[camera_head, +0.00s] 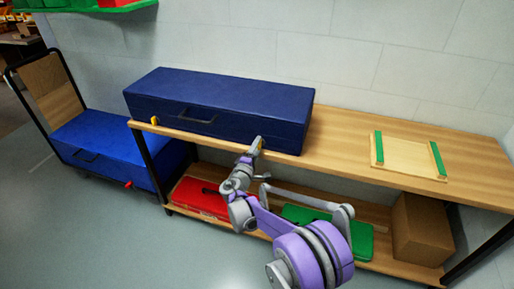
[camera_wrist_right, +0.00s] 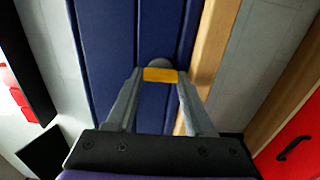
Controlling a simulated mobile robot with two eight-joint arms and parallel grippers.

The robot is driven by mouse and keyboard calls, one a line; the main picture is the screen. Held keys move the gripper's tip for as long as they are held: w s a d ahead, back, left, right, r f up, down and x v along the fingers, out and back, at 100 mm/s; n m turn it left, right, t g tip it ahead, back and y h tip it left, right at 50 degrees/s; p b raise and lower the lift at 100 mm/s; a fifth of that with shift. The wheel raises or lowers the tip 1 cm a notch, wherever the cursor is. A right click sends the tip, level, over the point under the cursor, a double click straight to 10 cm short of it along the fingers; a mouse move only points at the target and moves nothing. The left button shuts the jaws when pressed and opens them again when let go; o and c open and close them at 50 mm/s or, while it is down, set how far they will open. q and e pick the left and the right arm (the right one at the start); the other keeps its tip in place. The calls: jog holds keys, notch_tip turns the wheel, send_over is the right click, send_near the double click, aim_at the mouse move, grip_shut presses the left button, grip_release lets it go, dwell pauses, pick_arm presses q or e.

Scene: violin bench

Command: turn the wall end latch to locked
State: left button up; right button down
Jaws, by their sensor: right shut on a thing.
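A long dark blue case (camera_head: 215,100) lies closed on the wooden bench top. A small yellow latch (camera_head: 154,120) shows on its front near the left end. My right gripper (camera_head: 256,147) reaches up to the case front near its right end. In the right wrist view, my right gripper (camera_wrist_right: 160,76) is shut on a yellow latch (camera_wrist_right: 160,75), which spans between the fingertips against the blue case (camera_wrist_right: 105,60). The fingers hide part of this latch in the head view. My left gripper is not in view.
A wooden tray with green sides (camera_head: 408,156) sits on the bench to the right. Below are a red case (camera_head: 195,200), a green case (camera_head: 357,238) and a cardboard box (camera_head: 420,228). A cart with a blue case (camera_head: 115,140) stands at the left.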

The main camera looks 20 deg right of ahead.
jog(key=shift+c, duration=1.4)
grip_release()
